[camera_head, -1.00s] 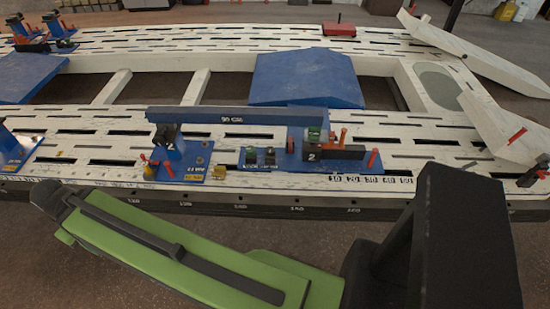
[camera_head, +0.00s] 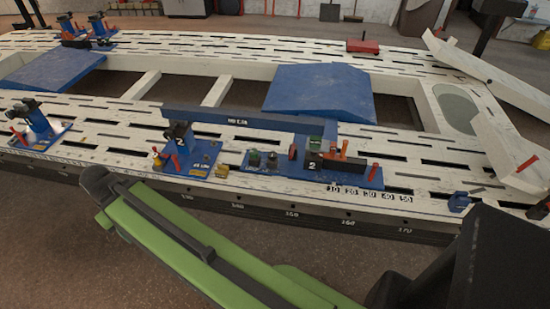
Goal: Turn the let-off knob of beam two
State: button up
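Beam two is a long blue bar (camera_head: 236,122) across the bench. Its left end is at a black clamp (camera_head: 178,133) marked 2 on a blue base plate, and its right end is at a block marked 2 (camera_head: 312,166). Red, yellow and orange levers or knobs stand around these supports: an orange-red one (camera_head: 344,149) and a red one (camera_head: 373,172) at the right, a yellow and red one (camera_head: 158,156) at the left. I cannot tell which is the let-off knob. My green and black arm crosses the foreground, apart from the beam; no gripper fingers show.
The white slotted bench (camera_head: 420,150) fills the middle. A blue ramp (camera_head: 318,90) lies behind the beam, and another blue ramp (camera_head: 52,72) is at the left. Another blue clamp stand (camera_head: 38,130) is at the left edge. A red box (camera_head: 363,46) sits at the back.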

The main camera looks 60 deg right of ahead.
aim_at(273, 156)
jog(key=z, duration=0.05)
jog(key=i, duration=0.9)
jog(key=u, duration=0.05)
